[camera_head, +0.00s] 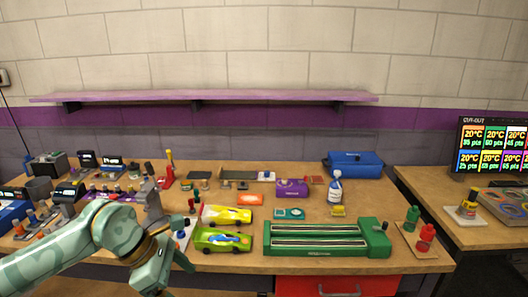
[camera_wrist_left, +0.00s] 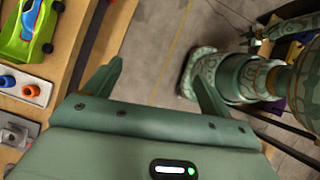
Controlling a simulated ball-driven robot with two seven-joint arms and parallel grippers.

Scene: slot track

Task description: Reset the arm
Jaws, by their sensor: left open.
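My left arm comes in from the left in the head view, its wrist in front of the workbench's (camera_head: 330,262) front edge. In the left wrist view my left gripper (camera_wrist_left: 158,76) is open. Its two green fingers stand wide apart with nothing between them, over the grey floor. The bench edge is to the left in that view.
A lime green car (camera_head: 222,240) and a yellow car (camera_head: 227,215) stand near my left wrist. The green car also shows in the wrist view (camera_wrist_left: 28,32). A green slotted track (camera_head: 318,251) lies along the front. A blue toolbox (camera_head: 354,164) is at the back.

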